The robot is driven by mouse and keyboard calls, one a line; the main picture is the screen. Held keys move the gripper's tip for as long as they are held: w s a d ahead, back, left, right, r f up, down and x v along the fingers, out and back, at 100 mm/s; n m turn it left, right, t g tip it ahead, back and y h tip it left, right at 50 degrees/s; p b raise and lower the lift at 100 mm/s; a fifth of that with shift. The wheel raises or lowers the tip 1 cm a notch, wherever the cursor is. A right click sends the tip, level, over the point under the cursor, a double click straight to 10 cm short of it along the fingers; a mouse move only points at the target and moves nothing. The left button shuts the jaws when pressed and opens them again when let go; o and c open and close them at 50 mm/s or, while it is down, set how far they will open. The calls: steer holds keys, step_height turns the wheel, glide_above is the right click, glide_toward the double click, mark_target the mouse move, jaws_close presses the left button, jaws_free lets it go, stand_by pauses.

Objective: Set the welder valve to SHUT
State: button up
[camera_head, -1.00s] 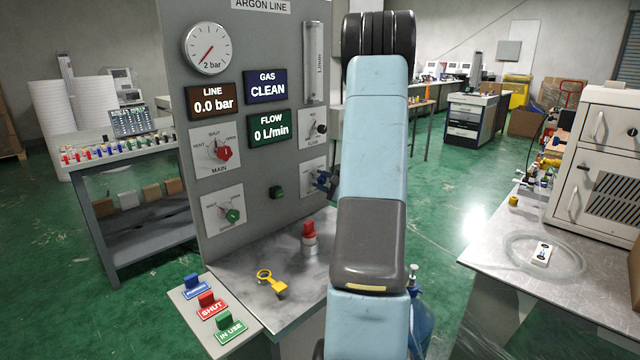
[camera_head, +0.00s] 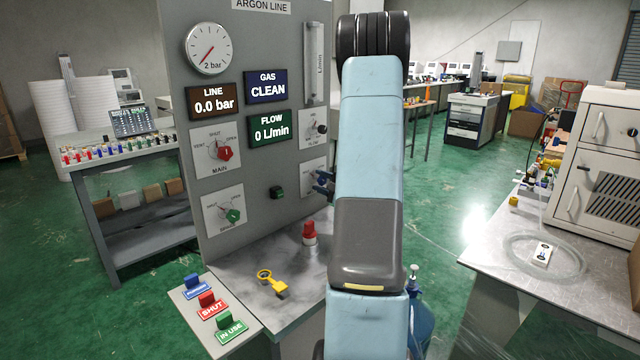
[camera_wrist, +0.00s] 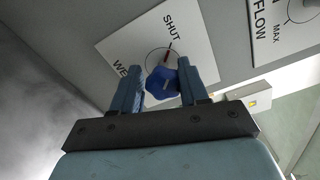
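The welder valve is a blue knob (camera_wrist: 162,82) on a white plate (camera_wrist: 196,42) in the wrist view. The plate reads SHUT at the top and "WE" at the left; the rest is hidden. A thin red mark above the knob points toward SHUT. My gripper (camera_wrist: 161,78) has one finger on each side of the knob, and both appear to touch it. In the head view the white plate (camera_head: 311,172) shows at the panel's right edge, with blue finger parts over it and my arm hiding most of the gripper.
The grey panel (camera_head: 262,215) also holds a red MAIN knob (camera_head: 224,153), a green knob (camera_head: 233,215) and a black FLOW knob (camera_head: 321,128). LINE reads 0.0 bar, FLOW 0 L/min.

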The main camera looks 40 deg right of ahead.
steer(key=o, duration=0.3)
steer(key=shift+o, duration=0.2)
steer(key=s+d, duration=0.2)
steer(key=s, duration=1.1)
steer(key=shift+s, duration=0.3)
steer(key=shift+a, duration=0.1)
